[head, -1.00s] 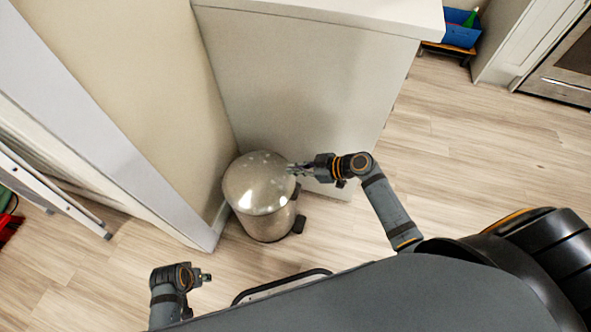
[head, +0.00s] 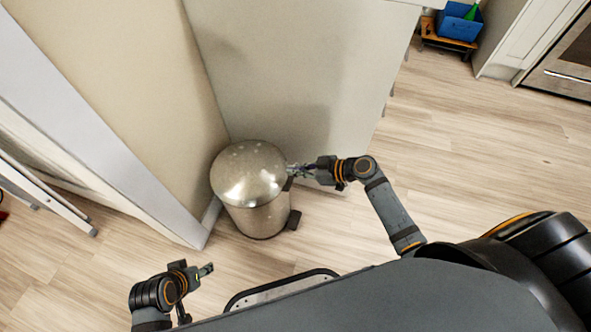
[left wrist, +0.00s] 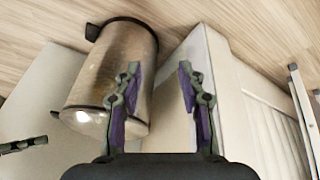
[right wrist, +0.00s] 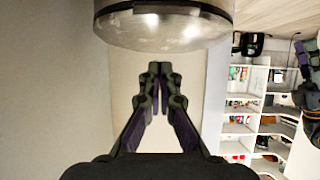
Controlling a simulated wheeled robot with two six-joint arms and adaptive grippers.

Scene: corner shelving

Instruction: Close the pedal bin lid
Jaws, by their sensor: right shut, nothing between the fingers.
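The metal pedal bin (head: 257,217) stands upright on the floor in the corner. Its shiny domed lid (head: 247,173) sits over the top and looks down on the rim; a small gap cannot be ruled out. The black pedal (head: 293,219) is at its lower right. My right gripper (head: 293,170) is shut and empty at the lid's right edge; contact cannot be told. In the right wrist view, the bin (right wrist: 165,12) is above the shut fingers (right wrist: 160,70). My left gripper (head: 207,270) is open and empty, low and left; the left wrist view shows the bin (left wrist: 115,65) beyond its spread fingers (left wrist: 160,90).
A pale wall (head: 165,80) and a white cabinet panel (head: 290,70) close in the bin's left and back. A blue box (head: 458,22) is far at the upper right. The wooden floor (head: 470,150) on the right is clear.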

